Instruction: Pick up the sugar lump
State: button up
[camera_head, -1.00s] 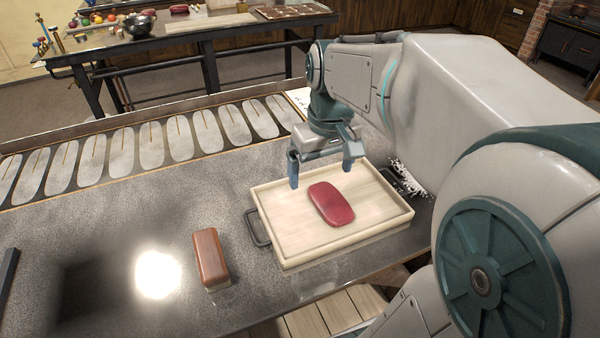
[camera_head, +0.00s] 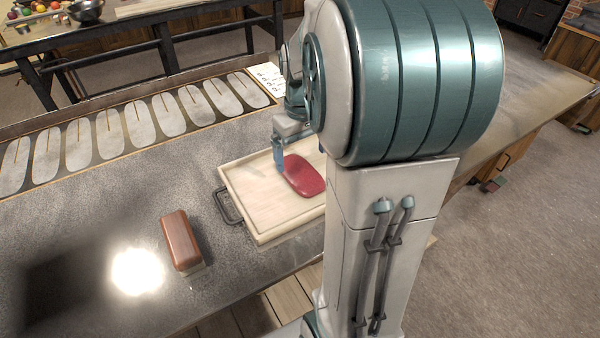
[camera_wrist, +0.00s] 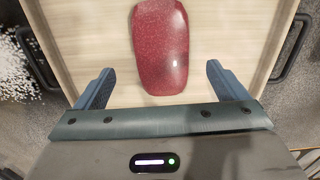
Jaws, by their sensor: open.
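The sugar lump appears to be the red, rounded slab (camera_head: 303,176) lying flat in a pale wooden tray (camera_head: 262,212) on the dark worktop. In the wrist view the lump (camera_wrist: 161,45) lies lengthwise, its near end between the two fingertips in the picture, with a gap on each side. My gripper (camera_wrist: 160,72) is open and empty above the tray. In the head view one blue finger of my gripper (camera_head: 279,156) shows beside the lump's far left edge. My arm hides the other finger and the tray's right part. I cannot tell the fingertips' exact height above the tray.
A brown wooden block with a pale base (camera_head: 181,240) stands left of the tray. The tray has dark handles (camera_head: 230,206). White grains (camera_wrist: 18,62) lie beside it. A row of pale oval moulds (camera_head: 125,126) runs along the far edge. The left worktop is mostly clear.

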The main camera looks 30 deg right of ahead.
aim_at(300, 172)
notch_tip(300, 172, down, 5)
jog(key=shift+w+a+r, duration=0.1)
jog(key=shift+w, duration=0.05)
jog(key=c, duration=1.2)
jog(key=shift+r, duration=0.1)
